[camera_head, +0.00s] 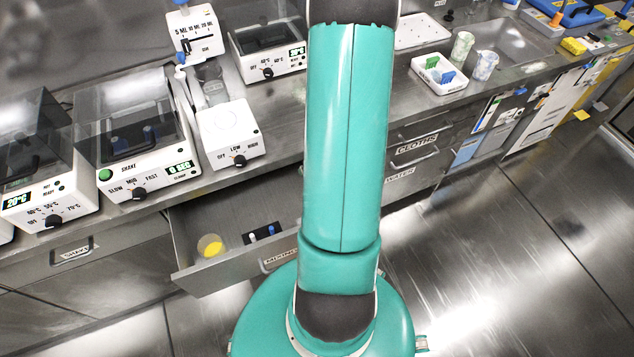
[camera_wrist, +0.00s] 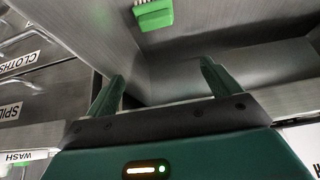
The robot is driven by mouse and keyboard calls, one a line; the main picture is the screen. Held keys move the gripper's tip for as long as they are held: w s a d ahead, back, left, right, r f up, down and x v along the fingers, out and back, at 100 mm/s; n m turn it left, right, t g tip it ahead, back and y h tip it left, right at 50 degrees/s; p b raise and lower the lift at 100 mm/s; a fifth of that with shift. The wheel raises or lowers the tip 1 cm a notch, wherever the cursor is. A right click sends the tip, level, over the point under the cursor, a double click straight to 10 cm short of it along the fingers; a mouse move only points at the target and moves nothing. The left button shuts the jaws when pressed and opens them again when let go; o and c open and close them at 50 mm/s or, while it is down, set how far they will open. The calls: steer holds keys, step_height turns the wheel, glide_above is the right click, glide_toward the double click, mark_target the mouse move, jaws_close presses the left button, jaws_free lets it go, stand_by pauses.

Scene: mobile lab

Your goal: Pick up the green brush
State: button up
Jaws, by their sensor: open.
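In the head view my teal arm fills the middle; I see neither the brush nor the gripper there.
An open drawer (camera_head: 185,268) juts out from the bench, holding a yellow round item (camera_head: 210,245) and a small dark rack (camera_head: 262,235). Lab devices line the bench at left. A white tray (camera_head: 455,85) stands near the sink at upper right. The floor at right is clear.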

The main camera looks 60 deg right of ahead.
step_height(320, 180, down, 8)
steer(key=shift+w+f, duration=0.1)
steer(key=shift+f, duration=0.15)
steer(key=shift+x, duration=3.4)
steer(key=shift+w, duration=0.1)
steer(key=c, duration=1.1)
steer(key=shift+d+r, duration=0.1)
steer(key=shift+r, duration=0.1)
steer(key=shift+r, duration=0.55)
steer(key=s+a, duration=0.2)
steer(key=s, duration=0.1)
steer(key=shift+s+r, duration=0.15)
steer(key=shift+s, duration=0.15)
step_height(320, 180, up, 13)
steer(key=shift+r, duration=0.2)
